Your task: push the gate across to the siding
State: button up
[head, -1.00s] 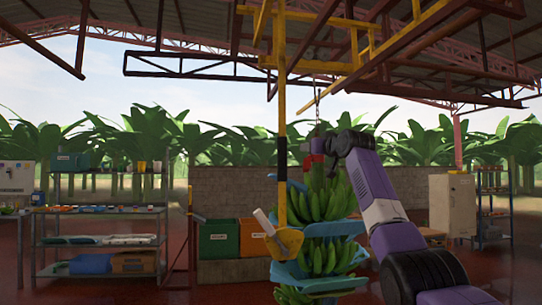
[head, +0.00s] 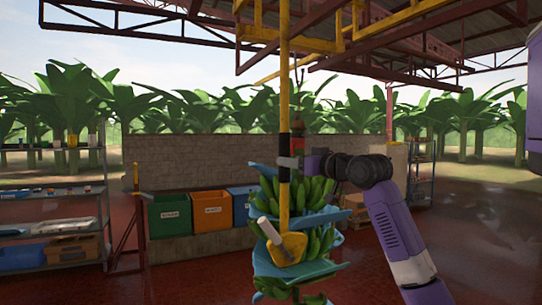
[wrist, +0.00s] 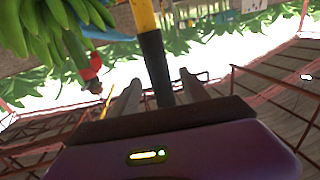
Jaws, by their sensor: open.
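A yellow pole (head: 284,85) with a black sleeve (head: 284,146) hangs from the yellow overhead rail frame (head: 290,42); I cannot tell which overhead part is the gate. My gripper (head: 287,162) is open at the pole, around the black sleeve's lower part. In the wrist view the black sleeve (wrist: 155,65) stands between the two fingers of my gripper (wrist: 160,92), with no clear grip on it. At the pole's lower end is a yellow plate (head: 291,249) with a pale handle (head: 270,232). The siding is not clearly identifiable.
A green banana bunch (head: 318,190) with blue sheets (head: 320,218) hangs right behind the pole; it also shows in the wrist view (wrist: 45,30). Coloured bins (head: 170,213) stand by a block wall (head: 195,165). Shelves (head: 55,205) stand left. Open floor lies right.

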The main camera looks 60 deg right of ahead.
jog(key=p+x, duration=0.2)
jog(key=x, duration=0.5)
jog(key=shift+w+d, duration=0.15)
jog(key=shift+w, duration=0.05)
jog(key=shift+f, duration=0.1)
grip_shut()
dwell(1.1)
